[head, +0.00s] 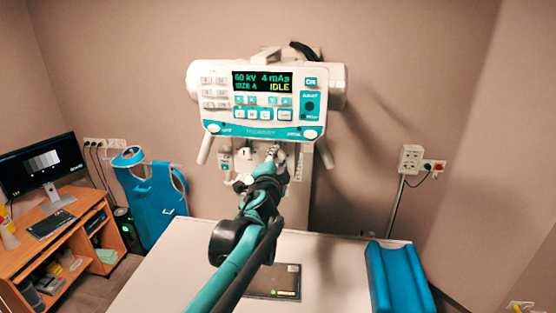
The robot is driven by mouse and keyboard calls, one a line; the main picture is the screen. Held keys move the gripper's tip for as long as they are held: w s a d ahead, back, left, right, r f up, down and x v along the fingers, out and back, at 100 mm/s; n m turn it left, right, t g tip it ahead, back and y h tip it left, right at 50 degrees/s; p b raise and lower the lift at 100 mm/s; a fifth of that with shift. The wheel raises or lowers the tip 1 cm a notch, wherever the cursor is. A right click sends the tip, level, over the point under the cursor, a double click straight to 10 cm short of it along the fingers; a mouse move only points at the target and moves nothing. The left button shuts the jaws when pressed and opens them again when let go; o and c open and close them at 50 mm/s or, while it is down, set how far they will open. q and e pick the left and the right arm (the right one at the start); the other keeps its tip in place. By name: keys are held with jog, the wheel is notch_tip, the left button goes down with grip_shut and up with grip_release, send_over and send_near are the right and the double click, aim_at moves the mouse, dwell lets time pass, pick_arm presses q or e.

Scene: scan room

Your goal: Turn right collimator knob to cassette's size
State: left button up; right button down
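The x-ray head (268,95) hangs over the table, its control panel facing me. Its screen (262,81) reads 60 kV, 4 mAs, IDLE and what looks like a size letter A. The collimator (225,165) is below the panel, largely covered by my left arm. A pale round knob (243,153) shows on its left part. My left gripper (273,153) is up at the collimator's right part, where it hides the right knob; its fingers are too small to read, and contact is unclear. A dark flat cassette (288,283) lies on the table, partly behind my arm. My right gripper is out of view.
The pale table (335,265) spans the front, with a blue trough-shaped cushion (392,278) at its right. Handles (205,149) hang from both sides of the panel. A desk with a monitor (40,162) and a blue apron (152,193) stand at left.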

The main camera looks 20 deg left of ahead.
pick_arm(q)
jog(key=o, duration=0.3)
jog(key=shift+s, duration=0.1)
jog(key=v, duration=1.1)
jog(key=shift+s, duration=0.4)
jog(key=shift+f, duration=0.1)
jog(key=s+f+n+g+b, duration=0.35)
jog(key=f+b, duration=0.55)
jog(key=f, duration=0.7)
jog(key=s+f+n+g+b, duration=0.2)
jog(key=s+f+n+b, duration=0.25)
jog(key=f+b, duration=0.75)
jog(key=s+d+f+g+h+b, duration=0.1)
jog(key=s+d+f+b, duration=0.2)
jog(key=f, duration=0.7)
jog(key=s+d+f+n+g+h+b, duration=0.1)
jog(key=s+f+b, duration=0.3)
jog(key=f, duration=0.5)
jog(key=s+d+f+g+h+b, duration=0.2)
jog(key=s+d+f+b, duration=0.1)
jog(key=f, duration=0.7)
jog(key=shift+s+d+f+n, duration=0.4)
jog(key=shift+s+d, duration=0.1)
jog(key=shift+d, duration=0.3)
